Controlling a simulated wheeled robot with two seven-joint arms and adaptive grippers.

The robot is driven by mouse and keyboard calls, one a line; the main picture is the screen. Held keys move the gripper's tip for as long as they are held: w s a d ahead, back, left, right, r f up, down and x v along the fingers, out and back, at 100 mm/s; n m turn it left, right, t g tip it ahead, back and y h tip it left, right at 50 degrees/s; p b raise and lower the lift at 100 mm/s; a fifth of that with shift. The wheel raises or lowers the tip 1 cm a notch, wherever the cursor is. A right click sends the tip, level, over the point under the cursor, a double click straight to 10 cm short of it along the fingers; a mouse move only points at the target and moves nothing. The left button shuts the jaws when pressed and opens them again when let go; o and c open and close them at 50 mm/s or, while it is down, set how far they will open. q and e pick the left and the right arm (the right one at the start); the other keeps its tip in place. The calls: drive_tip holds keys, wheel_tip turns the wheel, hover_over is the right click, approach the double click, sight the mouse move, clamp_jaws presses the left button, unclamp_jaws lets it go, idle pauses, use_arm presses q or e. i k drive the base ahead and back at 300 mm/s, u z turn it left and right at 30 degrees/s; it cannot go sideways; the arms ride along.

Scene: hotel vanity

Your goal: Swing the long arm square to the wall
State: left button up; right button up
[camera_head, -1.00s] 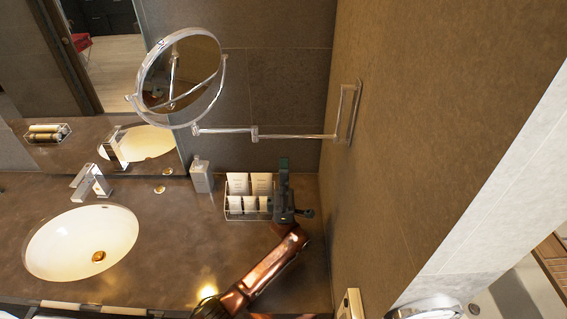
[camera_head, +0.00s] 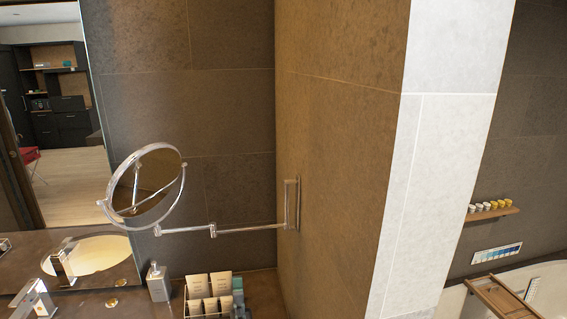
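The round chrome vanity mirror (camera_head: 147,186) hangs out from the brown side wall on a jointed chrome arm. The long arm (camera_head: 250,228) runs left from the wall bracket (camera_head: 292,205) to a middle joint (camera_head: 213,230). A shorter link (camera_head: 184,230) continues left to the mirror, nearly in line with it. My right gripper is out of view.
A wire rack of cards and tubes (camera_head: 209,291) and a soap dispenser (camera_head: 158,282) stand on the counter below the mirror. The faucet (camera_head: 37,298) is at lower left. The wall's light corner (camera_head: 430,150) is at right. Space around the long arm looks clear.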

sight(214, 234)
drive_tip(key=z, duration=0.05)
drive_tip(key=k, duration=1.15)
